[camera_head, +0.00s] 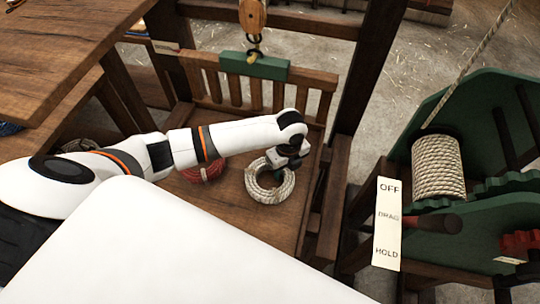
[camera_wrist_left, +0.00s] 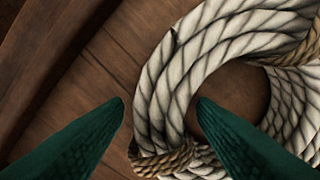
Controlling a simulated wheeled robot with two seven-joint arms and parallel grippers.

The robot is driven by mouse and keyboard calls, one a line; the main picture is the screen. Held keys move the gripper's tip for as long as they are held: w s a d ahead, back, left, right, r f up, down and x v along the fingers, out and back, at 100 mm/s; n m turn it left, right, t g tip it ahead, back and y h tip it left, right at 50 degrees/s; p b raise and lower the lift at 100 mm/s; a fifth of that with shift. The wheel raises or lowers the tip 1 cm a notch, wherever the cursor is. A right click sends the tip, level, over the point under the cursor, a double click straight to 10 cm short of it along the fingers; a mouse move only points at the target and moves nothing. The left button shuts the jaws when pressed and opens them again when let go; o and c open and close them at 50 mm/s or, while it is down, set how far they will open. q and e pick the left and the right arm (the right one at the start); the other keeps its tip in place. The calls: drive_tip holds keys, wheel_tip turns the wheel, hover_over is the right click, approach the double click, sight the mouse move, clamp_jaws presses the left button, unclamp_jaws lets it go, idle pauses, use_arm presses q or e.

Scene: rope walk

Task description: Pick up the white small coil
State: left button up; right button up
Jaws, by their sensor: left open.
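The white small coil (camera_head: 254,187) is a ring of pale rope lying flat on a wooden bench. In the left wrist view the coil (camera_wrist_left: 215,55) fills the right half, with its open centre visible and darker twine bound around it. My left gripper (camera_head: 284,167) is over the coil in the head view and hides part of it. In the left wrist view the green fingers of the gripper (camera_wrist_left: 161,103) are apart, one outside the ring and one toward its hole, with the rope between them. Contact cannot be told. My right gripper is out of view.
A red coil (camera_head: 207,170) lies left of the white one, partly under my arm. A slatted wooden rail (camera_head: 228,84) with a green block (camera_head: 254,66) stands behind. A green-framed rope drum (camera_head: 438,166) and an OFF/DRAG/HOLD plate (camera_head: 387,222) are at right.

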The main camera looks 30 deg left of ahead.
use_arm(q)
drive_tip(key=shift+c, duration=0.5)
clamp_jaws()
